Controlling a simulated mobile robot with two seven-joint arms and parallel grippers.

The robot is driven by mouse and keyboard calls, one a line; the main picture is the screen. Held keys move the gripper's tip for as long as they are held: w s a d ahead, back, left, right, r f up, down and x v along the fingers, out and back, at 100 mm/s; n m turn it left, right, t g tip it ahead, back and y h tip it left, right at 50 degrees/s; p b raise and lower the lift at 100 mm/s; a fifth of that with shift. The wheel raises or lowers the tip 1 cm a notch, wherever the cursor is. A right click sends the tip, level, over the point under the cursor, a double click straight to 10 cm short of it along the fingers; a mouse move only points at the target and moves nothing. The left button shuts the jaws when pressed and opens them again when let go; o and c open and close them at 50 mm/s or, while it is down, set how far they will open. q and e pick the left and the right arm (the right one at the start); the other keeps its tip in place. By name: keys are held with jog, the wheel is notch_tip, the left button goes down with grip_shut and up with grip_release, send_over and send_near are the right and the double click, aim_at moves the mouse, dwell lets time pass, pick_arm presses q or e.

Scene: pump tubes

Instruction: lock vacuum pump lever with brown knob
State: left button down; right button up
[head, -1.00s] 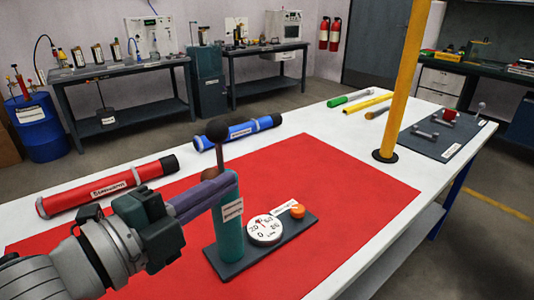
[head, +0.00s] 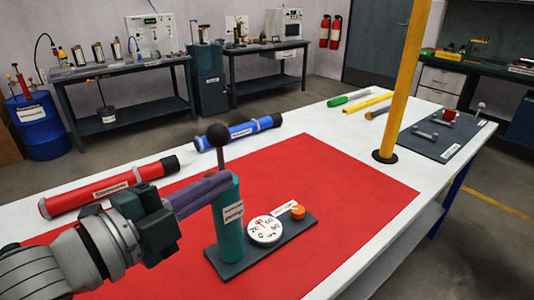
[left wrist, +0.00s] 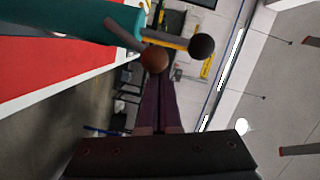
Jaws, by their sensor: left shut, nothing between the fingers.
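The vacuum pump (head: 229,230) is a labelled teal cylinder on a dark base, standing on the red mat. A rod with a black knob (head: 218,134) rises from its top. In the left wrist view the black knob (left wrist: 201,46) shows to the right of a brown knob (left wrist: 155,60) on its own short lever. In the left wrist view the fingertips (left wrist: 160,78) are right by the brown knob; contact is unclear.
A white gauge (head: 265,230) and an orange knob (head: 298,212) sit on the pump's base. A red tube (head: 110,188) and a blue tube (head: 238,132) lie behind. A yellow post (head: 403,90) stands at right. The red mat (head: 340,185) is clear to the right.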

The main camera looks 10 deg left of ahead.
pick_arm(q)
jog(key=shift+w+a+r, duration=0.15)
jog(key=shift+r, duration=0.05)
jog(key=shift+w+a+r+n+g+p, duration=0.35)
jog(key=shift+a+r+n+p, duration=0.1)
jog(key=shift+n+p, duration=0.45)
jog(key=shift+w+a+n, duration=0.25)
jog(key=shift+a+n, duration=0.1)
jog(key=shift+n, duration=0.15)
jog(key=shift+w+a+r, duration=0.1)
jog(key=shift+w+a, duration=0.15)
jog(key=shift+a, duration=0.05)
jog(key=shift+w+a, duration=0.1)
jog(key=shift+r, duration=0.1)
